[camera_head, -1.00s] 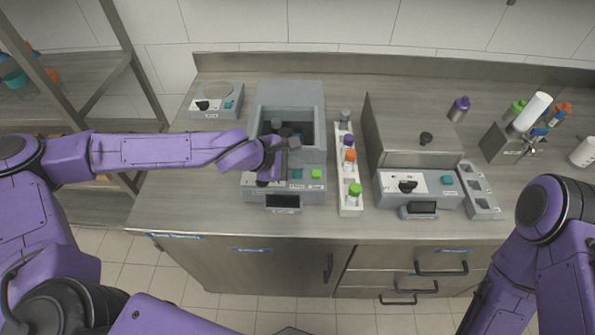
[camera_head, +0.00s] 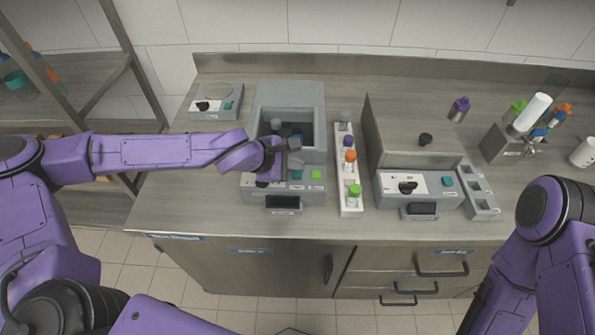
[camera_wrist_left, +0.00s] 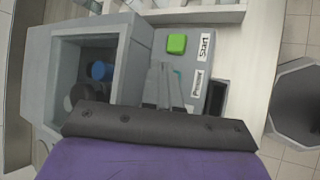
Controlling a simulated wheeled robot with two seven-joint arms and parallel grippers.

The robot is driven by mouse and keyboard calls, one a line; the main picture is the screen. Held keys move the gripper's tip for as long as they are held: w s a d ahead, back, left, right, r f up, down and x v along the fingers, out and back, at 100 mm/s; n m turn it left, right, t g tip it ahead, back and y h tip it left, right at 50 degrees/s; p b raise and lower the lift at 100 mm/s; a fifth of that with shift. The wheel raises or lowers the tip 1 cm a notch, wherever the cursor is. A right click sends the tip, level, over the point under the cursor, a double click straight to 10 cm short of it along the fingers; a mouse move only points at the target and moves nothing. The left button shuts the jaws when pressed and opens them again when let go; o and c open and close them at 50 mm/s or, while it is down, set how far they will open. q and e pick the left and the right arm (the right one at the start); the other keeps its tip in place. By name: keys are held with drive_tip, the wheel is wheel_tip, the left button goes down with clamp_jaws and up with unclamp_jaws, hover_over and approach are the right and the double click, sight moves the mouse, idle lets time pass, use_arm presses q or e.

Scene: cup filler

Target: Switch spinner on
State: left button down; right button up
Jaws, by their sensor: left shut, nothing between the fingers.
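A grey machine (camera_head: 289,95) with an open square chamber stands on the counter. Its front panel carries a bright green button (camera_head: 317,174) labelled "Start" in the left wrist view (camera_wrist_left: 177,43). A teal button (camera_head: 297,175) sits left of it, by a label that seems to read "Power". My left gripper (camera_head: 296,160) is shut and empty, just above the panel at the teal button. In the left wrist view its fingertips (camera_wrist_left: 164,74) mostly hide that button; I cannot tell whether they touch it. My right gripper is out of view.
A white rack (camera_head: 350,192) of capped vials stands right of the machine. Further right is another device (camera_head: 415,187) with a dial and a teal button. A small plate device (camera_head: 216,102) sits back left. Grey and blue round things lie inside the chamber.

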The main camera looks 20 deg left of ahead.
sight(294, 175)
use_arm(q)
drive_tip(key=shift+f, duration=0.1)
idle(0.5)
drive_tip(key=shift+f, duration=0.35)
drive_tip(key=shift+f+b, duration=0.2)
drive_tip(key=shift+b, duration=0.1)
idle(0.3)
drive_tip(key=shift+r+p, duration=0.65)
drive_tip(key=shift+p, duration=0.15)
wheel_tip(294, 175, up, 6)
drive_tip(key=p, duration=0.6)
